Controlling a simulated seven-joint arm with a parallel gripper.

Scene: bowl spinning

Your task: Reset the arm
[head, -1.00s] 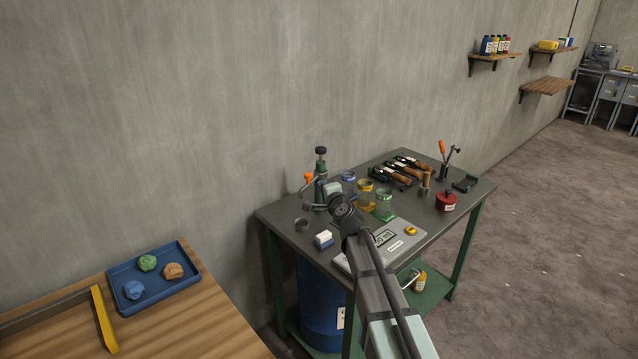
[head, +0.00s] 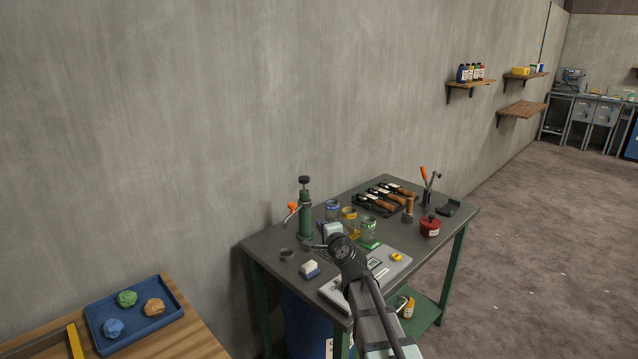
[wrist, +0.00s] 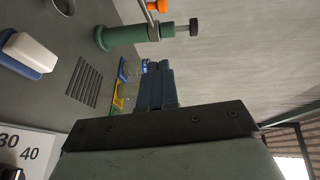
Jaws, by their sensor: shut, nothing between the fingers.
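My gripper (wrist: 157,72) shows in the wrist view with its two dark blue fingers together and nothing between them. In the head view my arm reaches up from the bottom over a dark metal table (head: 268,238). There the gripper (head: 332,229) is small and partly hidden behind my black wrist joint, so its fingertips are hard to make out. It is near the green press (head: 305,215) and the jars with blue, yellow and green lids (head: 350,222). In the wrist view the green press (wrist: 122,38) stands beside the fingers, and the jars (wrist: 122,85) are partly hidden behind them.
A white-and-blue block (head: 310,269), a grey scale (head: 390,262), a red pot (head: 430,227) and a rack of wood-handled tools (head: 385,197) crowd the table. A blue tray (head: 150,330) with three clay lumps lies at lower left. The wall rises close behind.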

